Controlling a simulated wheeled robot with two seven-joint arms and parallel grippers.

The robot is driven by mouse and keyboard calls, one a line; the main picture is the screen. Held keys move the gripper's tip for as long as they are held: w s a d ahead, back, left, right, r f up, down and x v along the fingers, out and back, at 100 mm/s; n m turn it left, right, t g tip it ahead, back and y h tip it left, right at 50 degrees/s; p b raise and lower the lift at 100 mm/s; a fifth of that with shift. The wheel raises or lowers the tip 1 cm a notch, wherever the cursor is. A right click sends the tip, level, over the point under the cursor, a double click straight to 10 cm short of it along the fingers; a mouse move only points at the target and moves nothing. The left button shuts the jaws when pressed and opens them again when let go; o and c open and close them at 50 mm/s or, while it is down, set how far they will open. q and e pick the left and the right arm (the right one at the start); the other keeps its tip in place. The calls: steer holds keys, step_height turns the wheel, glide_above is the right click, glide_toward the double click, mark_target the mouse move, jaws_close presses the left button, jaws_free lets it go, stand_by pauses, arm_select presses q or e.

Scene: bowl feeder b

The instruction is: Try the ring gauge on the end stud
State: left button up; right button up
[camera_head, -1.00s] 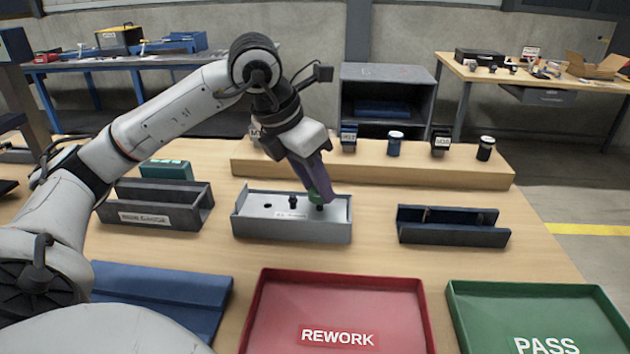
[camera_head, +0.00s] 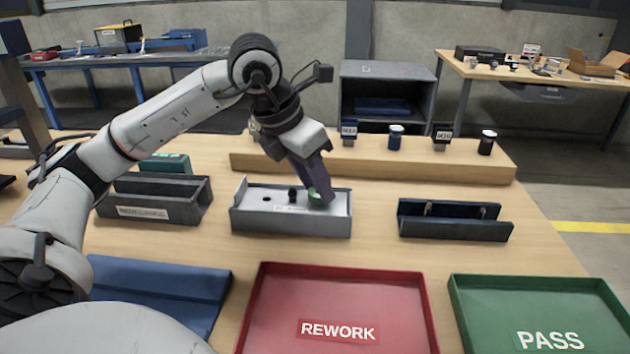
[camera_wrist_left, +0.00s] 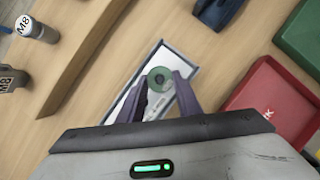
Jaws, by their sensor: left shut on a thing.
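The green ring gauge (camera_head: 314,195) is between the purple fingers of my left gripper (camera_head: 318,196), low over the right end of the grey fixture (camera_head: 290,223). In the left wrist view the ring (camera_wrist_left: 159,79) lies flat between both fingertips (camera_wrist_left: 160,82), with something grey in its centre. The end stud is hidden by the ring and fingers; I cannot tell whether the ring is around it or resting on top. My right gripper is out of view.
A red REWORK tray (camera_head: 340,272) and a green PASS tray (camera_head: 540,281) lie in front. A dark channel holder (camera_head: 455,229) stands right, a labelled one (camera_head: 150,212) left. Behind, a wooden riser (camera_head: 375,166) carries several gauges. Bare table separates the fixture and right holder.

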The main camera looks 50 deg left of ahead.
arm_select(q)
steer(key=shift+f+b, duration=0.3)
steer(key=shift+f, duration=0.1)
steer(key=shift+r, duration=0.15)
stand_by(1.2)
steer(key=shift+r+p, duration=2.8)
steer(key=shift+r, duration=0.1)
steer(key=shift+f, duration=0.1)
